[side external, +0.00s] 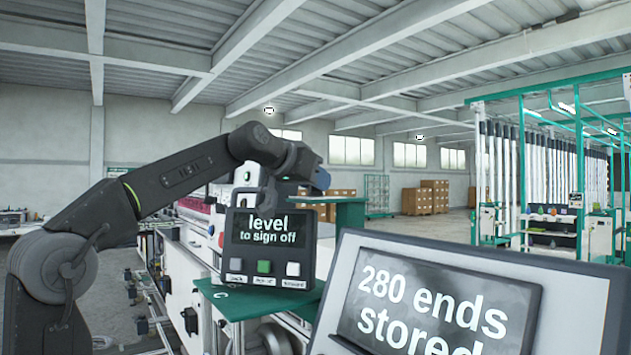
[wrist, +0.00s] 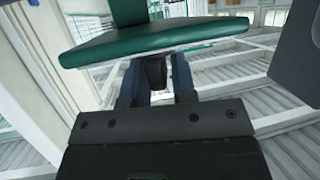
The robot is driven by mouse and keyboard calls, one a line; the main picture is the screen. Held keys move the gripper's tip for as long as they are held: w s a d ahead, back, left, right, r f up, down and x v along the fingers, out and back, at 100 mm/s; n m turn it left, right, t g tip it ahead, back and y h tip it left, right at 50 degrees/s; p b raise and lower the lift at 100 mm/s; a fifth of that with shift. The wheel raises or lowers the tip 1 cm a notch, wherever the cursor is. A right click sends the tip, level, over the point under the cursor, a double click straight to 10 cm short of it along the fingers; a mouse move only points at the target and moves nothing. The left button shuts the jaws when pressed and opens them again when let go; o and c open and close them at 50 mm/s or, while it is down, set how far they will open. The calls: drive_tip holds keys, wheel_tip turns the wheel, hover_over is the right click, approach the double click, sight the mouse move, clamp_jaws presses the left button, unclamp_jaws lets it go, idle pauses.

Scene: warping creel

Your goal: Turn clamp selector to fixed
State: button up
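My gripper (wrist: 155,78) shows in the wrist view as two blue-dark fingers standing apart. A dark block, possibly the clamp selector's knob (wrist: 154,72), is between the fingers, just below a green panel (wrist: 155,42). I cannot tell whether the fingers touch it or how it is turned. No marking that reads fixed is visible. In the side external view, the end of my arm, with a blue part (side external: 320,179), is behind the small display box, near a green stand (side external: 349,212); the fingertips are not clear there.
A dark display box (side external: 268,248) reading "level to sign off" stands on a green shelf (side external: 240,300). A large screen (side external: 430,300) reading "280 ends stored" fills the lower right foreground. White machinery (side external: 178,262) lies beyond my arm. The creel frame (side external: 540,160) is at the far right.

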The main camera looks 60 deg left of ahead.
clamp_jaws()
drive_tip(key=shift+n+y, duration=0.3)
drive_tip(key=n+g+y, duration=0.1)
drive_tip(key=n+y, duration=0.1)
drive_tip(key=shift+d+y, duration=0.1)
drive_tip(key=shift+y, duration=0.2)
drive_tip(key=shift+f+n+g+y, duration=0.1)
drive_tip(key=shift+n+g+y, duration=1)
drive_tip(key=shift+n+y, duration=0.4)
drive_tip(key=shift+o, duration=1.6)
unclamp_jaws()
